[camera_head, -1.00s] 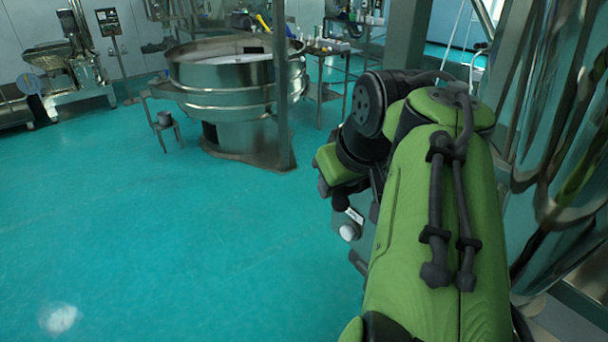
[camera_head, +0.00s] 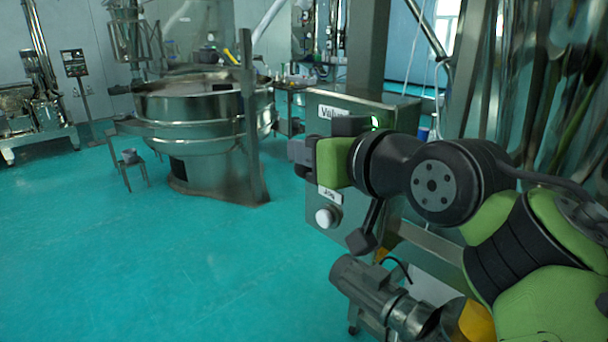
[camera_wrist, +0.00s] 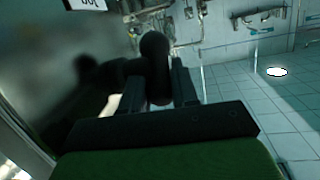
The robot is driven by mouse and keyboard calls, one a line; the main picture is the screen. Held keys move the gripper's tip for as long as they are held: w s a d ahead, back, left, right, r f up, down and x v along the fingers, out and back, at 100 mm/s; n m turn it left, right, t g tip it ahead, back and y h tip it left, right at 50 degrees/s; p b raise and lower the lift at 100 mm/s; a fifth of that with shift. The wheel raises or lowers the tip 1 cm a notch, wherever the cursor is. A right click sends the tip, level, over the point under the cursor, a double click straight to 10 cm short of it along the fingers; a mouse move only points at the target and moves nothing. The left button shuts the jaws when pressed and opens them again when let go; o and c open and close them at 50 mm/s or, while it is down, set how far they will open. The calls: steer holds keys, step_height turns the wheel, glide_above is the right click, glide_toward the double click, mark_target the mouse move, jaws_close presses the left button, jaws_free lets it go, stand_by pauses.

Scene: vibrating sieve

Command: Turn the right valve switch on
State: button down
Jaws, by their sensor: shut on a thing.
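A metal control box (camera_head: 400,105) stands right of centre in the head view, with a "Valve" label (camera_head: 333,112) near its top. My gripper (camera_head: 298,152) is at the box's front face below that label, and my wrist hides much of the face. In the wrist view my gripper (camera_wrist: 158,90) is shut on a dark, round-ended switch handle (camera_wrist: 155,55). The handle stands out from the blurred metal panel (camera_wrist: 45,75). It is too dark to tell which way the switch is turned.
A "Jog" label (camera_head: 330,195) and a white button (camera_head: 325,217) sit lower on the box. A motor unit (camera_head: 375,290) lies below my wrist. The large round sieve (camera_head: 200,120) stands at left. The teal floor (camera_head: 150,270) is clear at front left.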

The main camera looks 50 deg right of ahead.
steer(key=shift+t+b, duration=0.4)
steer(key=shift+b, duration=0.3)
steer(key=c, duration=1)
jaws_free()
steer(key=shift+o, duration=0.2)
steer(key=shift+s, duration=0.15)
steer(key=p+v, duration=0.1)
steer(key=v, duration=1.4)
steer(key=shift+s+a+p, duration=0.25)
steer(key=shift+p, duration=0.15)
steer(key=shift+f, duration=0.15)
